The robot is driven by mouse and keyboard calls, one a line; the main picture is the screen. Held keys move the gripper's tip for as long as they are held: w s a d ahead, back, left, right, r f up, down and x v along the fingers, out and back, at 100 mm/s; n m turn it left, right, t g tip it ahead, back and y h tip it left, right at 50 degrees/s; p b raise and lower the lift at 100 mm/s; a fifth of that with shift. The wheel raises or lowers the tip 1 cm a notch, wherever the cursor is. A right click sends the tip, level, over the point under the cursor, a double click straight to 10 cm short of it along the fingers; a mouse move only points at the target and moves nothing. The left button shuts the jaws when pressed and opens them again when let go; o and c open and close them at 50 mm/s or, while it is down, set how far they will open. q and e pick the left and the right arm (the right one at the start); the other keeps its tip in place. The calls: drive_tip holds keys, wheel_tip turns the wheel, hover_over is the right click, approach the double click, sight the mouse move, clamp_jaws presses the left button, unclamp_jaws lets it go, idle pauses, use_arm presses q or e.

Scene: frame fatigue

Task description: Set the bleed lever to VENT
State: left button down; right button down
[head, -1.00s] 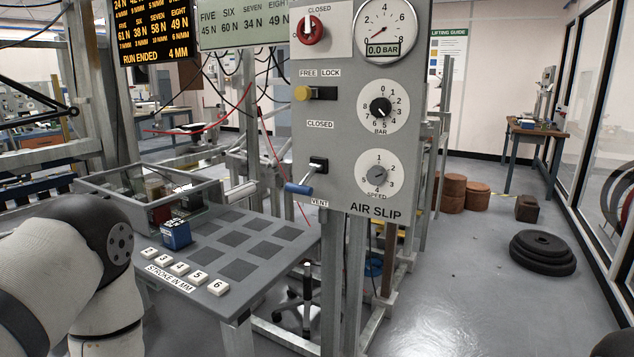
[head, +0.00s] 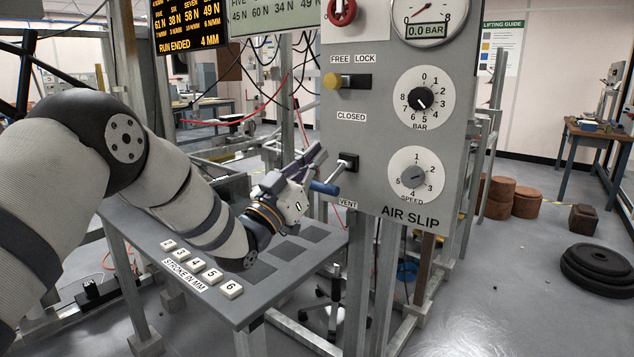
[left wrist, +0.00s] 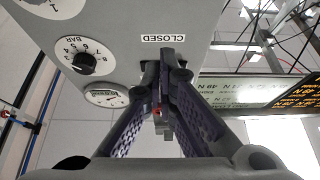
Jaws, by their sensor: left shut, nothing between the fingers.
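The bleed lever has a blue handle (head: 325,187) and a black pivot (head: 348,162) on the grey panel (head: 385,190). It sticks out and slopes down-left from the pivot, between the CLOSED label (head: 351,117) above and the VENT label (head: 347,204) below. I cannot tell its exact setting. My left gripper (head: 319,150) is shut and empty, its purple fingers just left of and above the blue handle; I cannot tell if they touch it. In the left wrist view, the shut fingers (left wrist: 167,62) are near the upside-down CLOSED label (left wrist: 163,38); the lever is not visible. My right gripper is out of view.
The panel also carries a yellow slide knob (head: 333,82), a BAR dial (head: 421,98), a SPEED dial (head: 414,177) and a red knob (head: 342,12). A grey table (head: 270,292) with numbered white blocks (head: 214,275) lies under my left arm. Floor at right is open before black discs (head: 600,272).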

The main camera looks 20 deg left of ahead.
sight(334, 177)
use_arm(q)
wheel_tip(334, 177, down, 4)
drive_tip(key=shift+w+f, duration=0.1)
drive_tip(key=shift+w, duration=0.05)
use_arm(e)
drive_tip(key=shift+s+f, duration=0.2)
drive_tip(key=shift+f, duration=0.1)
